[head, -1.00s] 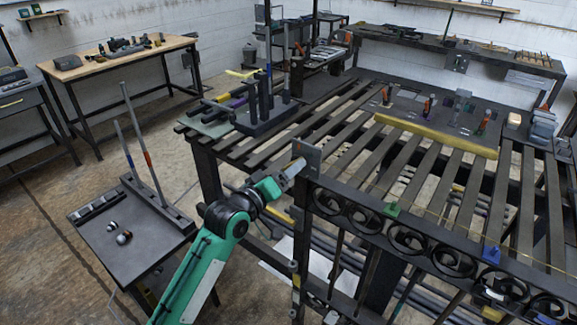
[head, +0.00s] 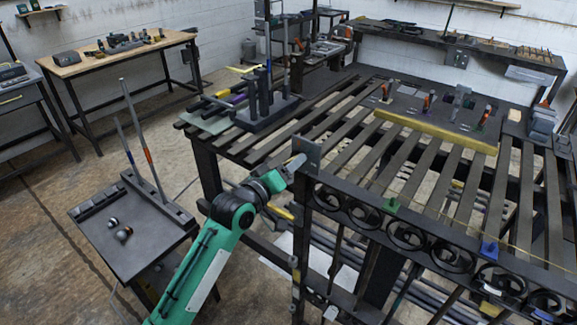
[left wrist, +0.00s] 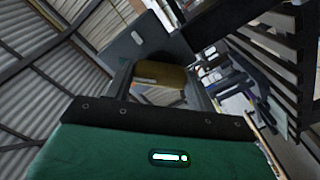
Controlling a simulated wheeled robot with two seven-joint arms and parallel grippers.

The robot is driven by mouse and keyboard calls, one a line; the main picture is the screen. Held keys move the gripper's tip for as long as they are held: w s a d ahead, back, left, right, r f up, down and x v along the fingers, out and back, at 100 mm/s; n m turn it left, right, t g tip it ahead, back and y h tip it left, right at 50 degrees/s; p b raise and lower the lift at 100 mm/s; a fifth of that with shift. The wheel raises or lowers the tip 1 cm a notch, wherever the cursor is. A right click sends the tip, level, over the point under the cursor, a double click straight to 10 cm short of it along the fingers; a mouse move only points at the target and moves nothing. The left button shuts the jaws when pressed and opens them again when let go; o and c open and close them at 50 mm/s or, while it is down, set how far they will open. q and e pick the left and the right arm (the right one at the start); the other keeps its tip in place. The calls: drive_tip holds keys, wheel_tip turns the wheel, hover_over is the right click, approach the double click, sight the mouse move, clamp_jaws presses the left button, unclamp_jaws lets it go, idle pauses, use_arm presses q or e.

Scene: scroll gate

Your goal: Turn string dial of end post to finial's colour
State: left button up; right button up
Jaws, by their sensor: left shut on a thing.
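My left gripper (head: 297,162) is at the dark plate (head: 309,152) on top of the end post (head: 300,235), at the near left corner of the gate frame. In the left wrist view it is shut on a yellow-brown, block-like piece (left wrist: 160,77), which looks like the dial; the grey plate (left wrist: 140,42) lies just beyond. In the head view the gripper hides the dial. A thin yellow string (head: 440,223) runs along the frame past a green clip (head: 392,205) and a blue clip (head: 489,250). I cannot make out which piece is the finial. My right gripper is not in view.
A small side table (head: 95,250) on the left carries two upright rods and two small balls (head: 124,234). Dark slats fill the large bench, with a yellow bar (head: 435,131) across them. Bare floor lies between side table and bench.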

use_arm(q)
drive_tip(key=m, duration=0.8)
drive_tip(key=shift+m+p, duration=0.3)
drive_tip(key=shift+p, duration=0.1)
idle(0.5)
drive_tip(key=o, duration=1)
drive_tip(key=b+v, duration=0.3)
drive_tip(key=v, duration=1)
drive_tip(key=shift+s+a+b, duration=0.3)
drive_tip(key=shift+b, duration=0.1)
